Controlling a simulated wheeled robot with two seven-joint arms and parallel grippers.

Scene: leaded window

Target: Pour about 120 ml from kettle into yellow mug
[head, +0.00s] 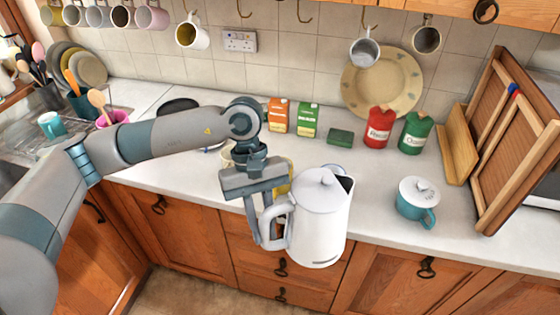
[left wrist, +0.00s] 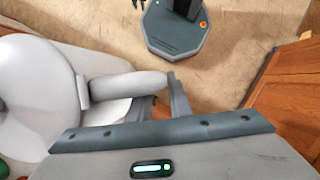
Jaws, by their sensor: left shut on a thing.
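The white kettle (head: 318,222) hangs in front of the counter's front edge, close to upright, with its dark spout opening toward the right. My left gripper (head: 266,228) is shut on the kettle's handle, on its left side. The left wrist view shows the kettle body (left wrist: 35,95) at left and its handle (left wrist: 125,87) at the fingers. A yellow mug (head: 284,184) stands on the counter behind the gripper and kettle, which hide most of it. Its opening and contents are hidden. My right gripper does not show clearly in either view.
A lidded teal mug (head: 415,211) stands right of the kettle. A red canister (head: 378,128), green canister (head: 415,132) and orange box (head: 278,115) stand along the back. Wooden boards (head: 510,140) lean at right. The counter (head: 375,195) between kettle and teal mug is clear.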

